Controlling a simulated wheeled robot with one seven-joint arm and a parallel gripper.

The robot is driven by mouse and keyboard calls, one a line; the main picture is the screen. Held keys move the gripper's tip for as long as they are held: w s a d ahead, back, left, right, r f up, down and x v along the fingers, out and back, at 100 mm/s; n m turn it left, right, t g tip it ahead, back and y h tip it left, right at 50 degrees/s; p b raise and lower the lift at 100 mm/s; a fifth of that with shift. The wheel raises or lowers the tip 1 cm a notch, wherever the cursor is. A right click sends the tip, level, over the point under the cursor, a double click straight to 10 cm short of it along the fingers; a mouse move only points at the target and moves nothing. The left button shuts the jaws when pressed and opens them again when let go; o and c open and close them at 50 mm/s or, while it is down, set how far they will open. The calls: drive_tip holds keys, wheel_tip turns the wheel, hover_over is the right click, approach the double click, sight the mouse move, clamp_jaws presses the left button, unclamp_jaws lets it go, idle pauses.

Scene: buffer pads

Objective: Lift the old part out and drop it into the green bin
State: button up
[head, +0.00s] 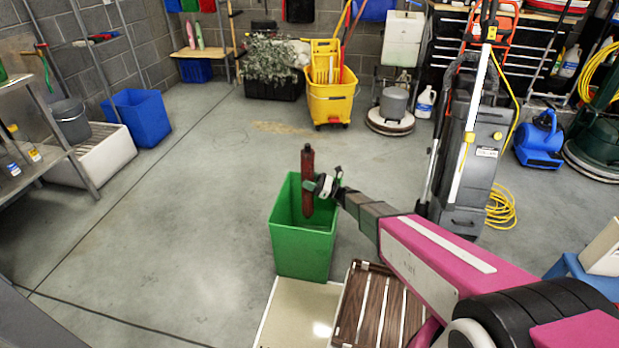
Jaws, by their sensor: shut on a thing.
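The old part (308,164) is a long dark reddish-brown bar. It hangs upright over the green bin, and its lower end overlaps the bin's opening in the picture. My gripper (313,186) is shut on the bar around its middle, reaching in from the right. The green bin (301,250) stands open-topped on the floor near the centre of the head view. I cannot tell exactly how far the bar's lower end reaches below the rim. The gripper hides a small part of the bar.
A slatted brown wooden piece (372,312) and a pale board (296,312) lie in front of the bin. A tall grey floor machine (470,150) stands to the right. A yellow mop bucket (332,98) stands behind. The floor left of the bin is clear.

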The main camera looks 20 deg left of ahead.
drive_tip(key=o, duration=1.3)
drive_tip(key=shift+o, duration=0.2)
